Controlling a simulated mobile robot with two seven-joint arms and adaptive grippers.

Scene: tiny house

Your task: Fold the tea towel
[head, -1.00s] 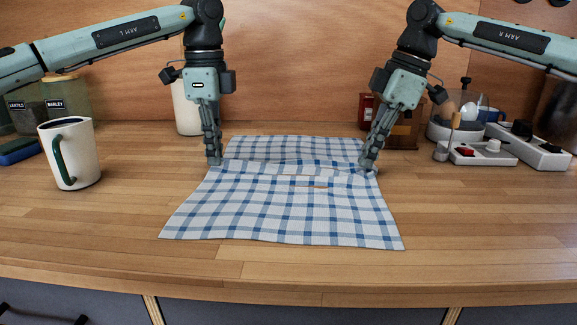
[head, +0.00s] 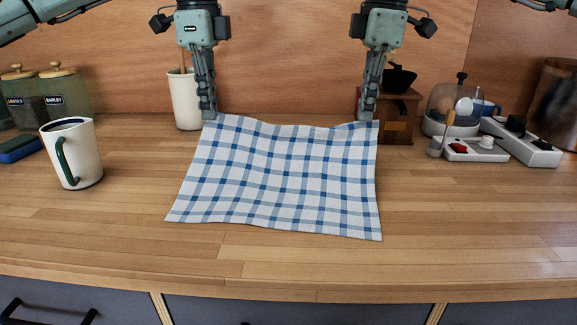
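The tea towel (head: 283,180) is white with a blue check. Its near edge lies on the wooden worktop and its far edge is lifted, sagging a little between my two grippers. My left gripper (head: 209,117) is shut on the towel's far left corner. My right gripper (head: 368,117) is shut on its far right corner. Both grippers point down with the fingers close together. The worktop behind the raised edge is partly hidden by the towel.
A white mug (head: 72,154) with a green handle stands at left, near storage jars (head: 66,92). A white utensil crock (head: 184,100) and a wooden grinder (head: 397,117) stand behind the towel. Power strips (head: 520,142) lie at right. The front worktop is clear.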

